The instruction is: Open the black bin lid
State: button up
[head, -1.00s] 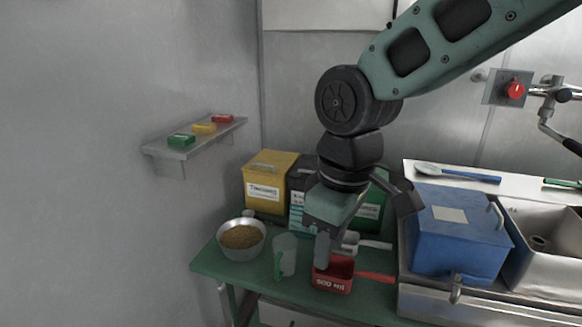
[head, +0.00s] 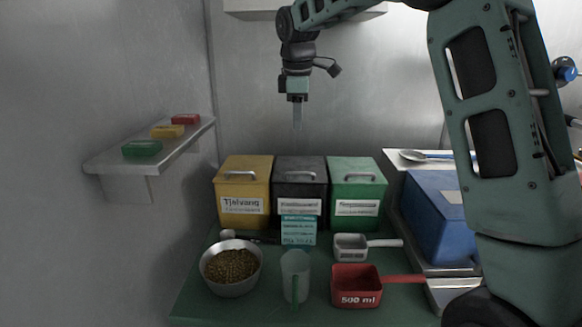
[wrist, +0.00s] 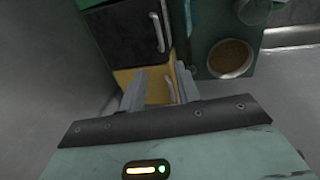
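The black bin (head: 287,191) stands between the yellow bin (head: 230,189) and the green bin (head: 343,190) at the back of the green table. Its lid (head: 316,165) is down, with a grey bar handle (head: 299,175) on it. The black bin also shows at the top of the wrist view (wrist: 125,35), with its handle (wrist: 158,32) to the right. My gripper (head: 297,126) hangs above the black bin, fingers down and clear of the lid. In the wrist view my gripper's two fingers (wrist: 160,88) are apart, with only the yellow bin (wrist: 152,93) showing between them.
A bowl of beans (head: 231,267), a clear jug (head: 295,275), a white scoop (head: 351,247) and a red 500 ml scoop (head: 356,286) stand in front of the bins. A blue box (head: 432,213) is right. A wall shelf (head: 150,152) is left.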

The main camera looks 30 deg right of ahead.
aim_at(297, 174)
jog(key=f, duration=0.5)
jog(key=w+d+f, duration=0.1)
jog(key=f, duration=0.4)
jog(key=w+f, duration=0.1)
jog(key=f, duration=0.4)
jog(key=shift+w+d+f, duration=0.1)
jog(key=shift+w+d, duration=0.1)
jog(key=shift+d, duration=0.1)
jog(key=shift+p, duration=0.3)
grip_shut()
